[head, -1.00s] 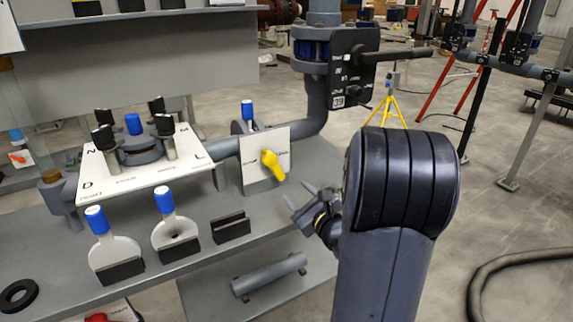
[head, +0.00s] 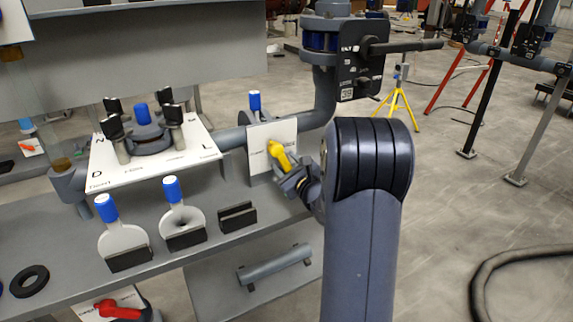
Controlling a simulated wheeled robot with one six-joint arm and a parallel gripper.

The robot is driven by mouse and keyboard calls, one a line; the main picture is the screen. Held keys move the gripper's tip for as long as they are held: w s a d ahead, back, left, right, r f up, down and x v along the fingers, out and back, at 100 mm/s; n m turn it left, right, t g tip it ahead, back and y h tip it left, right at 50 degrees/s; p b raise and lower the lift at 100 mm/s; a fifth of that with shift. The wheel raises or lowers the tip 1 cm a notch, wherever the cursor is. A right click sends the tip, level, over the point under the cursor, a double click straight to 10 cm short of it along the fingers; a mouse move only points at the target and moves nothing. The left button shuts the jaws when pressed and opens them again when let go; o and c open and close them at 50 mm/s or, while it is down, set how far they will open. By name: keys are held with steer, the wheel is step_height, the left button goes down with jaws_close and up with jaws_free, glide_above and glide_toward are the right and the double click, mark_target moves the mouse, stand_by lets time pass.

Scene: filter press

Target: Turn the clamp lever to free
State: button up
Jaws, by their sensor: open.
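A yellow lever (head: 278,153) sits on a small upright white plate (head: 260,135) at the bench's right side. It slants down and to the right from its pivot. The lettering on the plate is too small to read. My gripper (head: 286,171) is open at the lever's lower end, with its fingers close around or beside that end. I cannot tell whether they touch it. The lever's tip is partly hidden by the fingers.
A white panel (head: 100,176) with several black clamps stands left. Two blue-handled paddles (head: 122,238) (head: 182,224) and a black block (head: 237,217) are on the bench in front. A pipe with a black box (head: 361,60) rises behind my arm. A red handle (head: 118,310) is low at left.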

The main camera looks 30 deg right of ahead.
steer(key=shift+c, duration=0.5)
jaws_close()
